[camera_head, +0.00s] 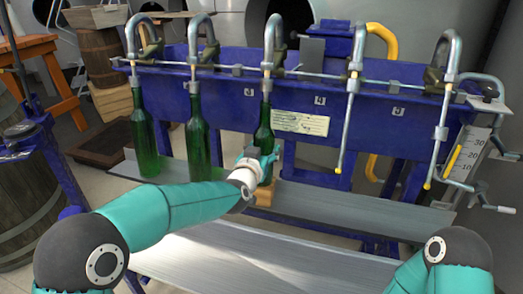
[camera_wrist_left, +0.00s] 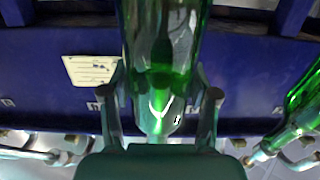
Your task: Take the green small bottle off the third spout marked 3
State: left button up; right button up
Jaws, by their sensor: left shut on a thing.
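The green small bottle (camera_head: 263,134) hangs upright at the third spout (camera_head: 270,45), beside the mark 3 (camera_head: 248,92). Its mouth is up at the spout fitting, and the spout tube appears to run into its neck. My left gripper (camera_head: 259,163) is shut on the bottle's lower part, above a wooden block (camera_head: 264,197). In the left wrist view the bottle (camera_wrist_left: 160,50) shows upside down between the two fingers of my left gripper (camera_wrist_left: 163,95). My right gripper is not in view.
Two taller green bottles (camera_head: 144,140) (camera_head: 197,140) stand at the spouts to the left. Two bare spouts with yellow tips (camera_head: 338,168) (camera_head: 427,184) hang to the right. A metal shelf (camera_head: 340,205) runs below the blue filler beam (camera_head: 225,100).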

pick_arm(q)
grip_shut()
